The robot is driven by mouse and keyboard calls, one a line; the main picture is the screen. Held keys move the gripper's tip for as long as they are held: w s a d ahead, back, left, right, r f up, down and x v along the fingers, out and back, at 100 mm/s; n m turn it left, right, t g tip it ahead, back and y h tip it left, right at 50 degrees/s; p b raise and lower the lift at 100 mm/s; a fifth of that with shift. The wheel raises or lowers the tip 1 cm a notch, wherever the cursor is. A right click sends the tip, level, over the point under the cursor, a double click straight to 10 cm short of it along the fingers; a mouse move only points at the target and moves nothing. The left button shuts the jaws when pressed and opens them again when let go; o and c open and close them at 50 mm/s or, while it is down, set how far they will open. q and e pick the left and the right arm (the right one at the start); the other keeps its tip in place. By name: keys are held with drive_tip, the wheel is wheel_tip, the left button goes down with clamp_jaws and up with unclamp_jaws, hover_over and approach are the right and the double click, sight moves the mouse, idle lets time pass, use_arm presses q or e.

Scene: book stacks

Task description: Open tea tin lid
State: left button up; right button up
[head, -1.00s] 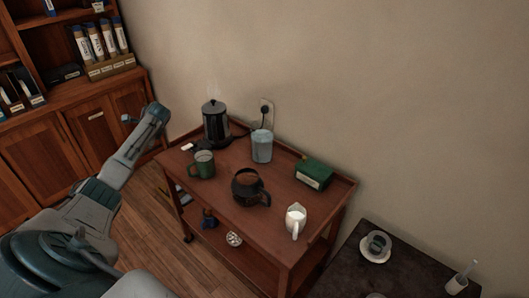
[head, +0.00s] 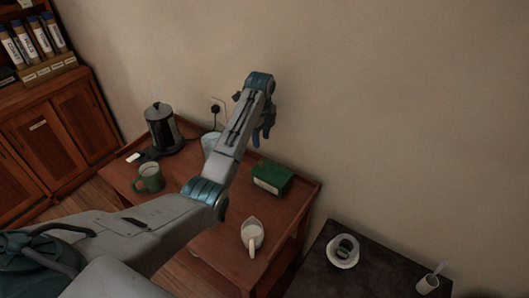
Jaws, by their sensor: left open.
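The tea tin (head: 272,178) is a green box with a pale label, lying on the wooden cart towards its back right. Its lid looks closed. My left arm crosses the cart from the lower left. My right gripper is not in view.
A black kettle (head: 163,128), a green mug (head: 149,179) and a white milk jug (head: 252,235) stand on the cart. A pale blue container (head: 210,142) is partly hidden by my arm. A dark table (head: 320,272) with a cup on a saucer (head: 343,252) is at right.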

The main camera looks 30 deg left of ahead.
sight(261, 161)
use_arm(q)
drive_tip(key=shift+s+f+p, duration=0.2)
drive_tip(key=shift+s+f, duration=0.05)
drive_tip(key=shift+f, duration=0.35)
drive_tip(key=shift+s+f+p, duration=0.15)
drive_tip(key=shift+s+f, duration=0.05)
drive_tip(key=shift+f, duration=0.4)
drive_tip(key=f, duration=0.4)
drive_tip(key=f+p, duration=0.1)
drive_tip(key=f, duration=0.1)
drive_tip(key=shift+w+a+f, duration=0.1)
drive_tip(key=shift+w+f, duration=0.1)
drive_tip(key=shift+w, duration=0.2)
drive_tip(key=shift+s+f, duration=0.15)
drive_tip(key=shift+f, duration=0.4)
clamp_jaws()
